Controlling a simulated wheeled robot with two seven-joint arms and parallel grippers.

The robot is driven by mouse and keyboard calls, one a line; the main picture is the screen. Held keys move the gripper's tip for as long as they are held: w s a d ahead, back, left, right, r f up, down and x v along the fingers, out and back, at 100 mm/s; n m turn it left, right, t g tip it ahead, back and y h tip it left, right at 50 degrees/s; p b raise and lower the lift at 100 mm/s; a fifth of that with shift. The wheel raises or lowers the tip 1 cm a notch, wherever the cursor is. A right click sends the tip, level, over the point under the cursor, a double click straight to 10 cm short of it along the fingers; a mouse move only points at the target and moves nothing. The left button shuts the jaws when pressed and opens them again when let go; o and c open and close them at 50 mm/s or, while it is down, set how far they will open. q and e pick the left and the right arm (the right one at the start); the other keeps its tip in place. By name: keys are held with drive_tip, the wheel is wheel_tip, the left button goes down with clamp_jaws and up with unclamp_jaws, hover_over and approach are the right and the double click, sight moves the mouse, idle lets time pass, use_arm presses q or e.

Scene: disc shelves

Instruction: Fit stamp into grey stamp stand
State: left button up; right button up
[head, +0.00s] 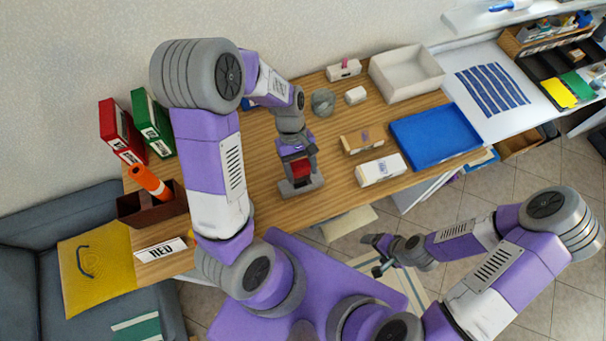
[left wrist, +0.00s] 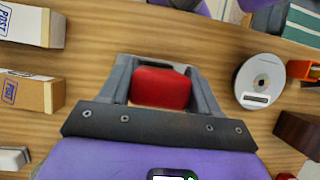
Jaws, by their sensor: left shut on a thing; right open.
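The red stamp (head: 301,168) is between the fingers of my left gripper (head: 299,164). The left gripper points down over the front half of the wooden table and is shut on the stamp. The left wrist view shows the stamp's red block (left wrist: 161,88) framed by grey parts. My right gripper (head: 379,256) is open and empty, off the table's front edge.
A disc (left wrist: 260,80) lies on the table beside the left gripper, near a brown box (head: 150,205). POST boxes (head: 381,170) stand on the other side. A round grey pot (head: 323,102), a white tray (head: 407,72) and a blue tray (head: 437,135) are farther back or right.

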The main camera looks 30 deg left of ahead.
sight(301, 177)
use_arm(q)
wheel_tip(301, 177, down, 6)
drive_tip(key=shift+r+b, duration=0.2)
drive_tip(key=shift+b, duration=0.3)
drive_tip(key=o, duration=0.9)
drive_tip(key=shift+w, duration=0.1)
drive_tip(key=shift+c, duration=0.2)
drive_tip(key=p+v, duration=0.2)
drive_tip(key=v, duration=1)
